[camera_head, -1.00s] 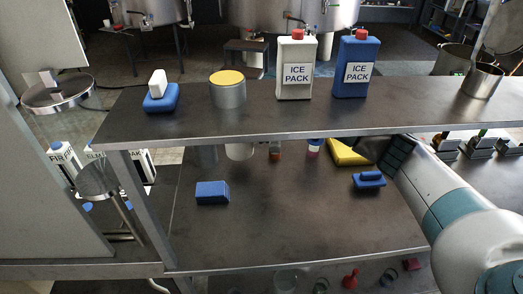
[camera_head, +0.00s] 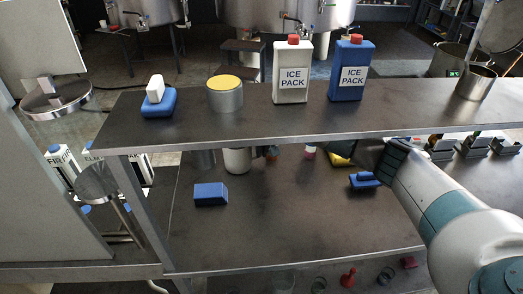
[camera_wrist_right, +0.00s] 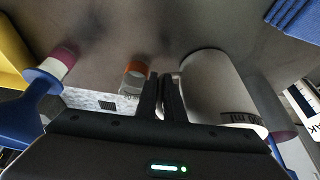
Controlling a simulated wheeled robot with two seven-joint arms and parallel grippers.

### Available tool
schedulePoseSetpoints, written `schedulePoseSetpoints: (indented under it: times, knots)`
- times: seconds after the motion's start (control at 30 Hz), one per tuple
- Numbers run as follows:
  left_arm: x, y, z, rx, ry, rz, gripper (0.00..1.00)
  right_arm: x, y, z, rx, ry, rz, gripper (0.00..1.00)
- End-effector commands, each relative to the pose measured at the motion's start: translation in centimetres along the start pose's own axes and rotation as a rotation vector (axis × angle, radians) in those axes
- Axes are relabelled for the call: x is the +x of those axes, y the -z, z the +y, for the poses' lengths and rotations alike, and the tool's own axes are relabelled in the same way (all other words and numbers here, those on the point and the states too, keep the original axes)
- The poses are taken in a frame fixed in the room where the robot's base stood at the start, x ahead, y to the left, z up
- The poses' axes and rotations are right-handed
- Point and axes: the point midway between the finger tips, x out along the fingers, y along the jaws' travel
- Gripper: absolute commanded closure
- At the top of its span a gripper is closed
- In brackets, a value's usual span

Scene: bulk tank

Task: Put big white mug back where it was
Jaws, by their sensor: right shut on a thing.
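The big white mug (camera_head: 238,161) is under the raised shelf at the back of the lower worktop, its upper part hidden by the shelf edge. In the right wrist view the mug (camera_wrist_right: 212,88) is a large white cylinder with dark "ml" print, just right of the fingers. My right gripper (camera_wrist_right: 161,82) has its two dark fingers almost together beside the mug's wall, shut on what appears to be its handle, which is mostly hidden. I cannot tell whether the mug touches the worktop. My left gripper is not in view.
An orange-topped jar (camera_wrist_right: 133,77) is left of the fingers. Blue blocks (camera_head: 210,194) (camera_head: 363,181) lie on the lower worktop, whose middle is clear. The shelf (camera_head: 300,121) overhead carries two ice packs (camera_head: 292,72) (camera_head: 347,72).

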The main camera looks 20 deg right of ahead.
Motion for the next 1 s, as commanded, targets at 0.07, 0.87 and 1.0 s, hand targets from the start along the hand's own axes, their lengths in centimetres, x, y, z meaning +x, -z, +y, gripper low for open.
schedulePoseSetpoints:
  times: [0.07, 0.87, 1.0]
  knots:
    - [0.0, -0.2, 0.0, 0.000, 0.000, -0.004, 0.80, -0.1, 0.1, -0.1, 0.001, 0.002, 0.002, 1.00]
    - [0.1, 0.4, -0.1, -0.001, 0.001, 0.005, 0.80, -0.3, 0.1, 0.0, 0.000, 0.001, 0.001, 0.84]
    - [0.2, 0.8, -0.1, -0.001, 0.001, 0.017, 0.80, -1.6, 0.1, 0.0, 0.000, 0.002, 0.002, 0.84]
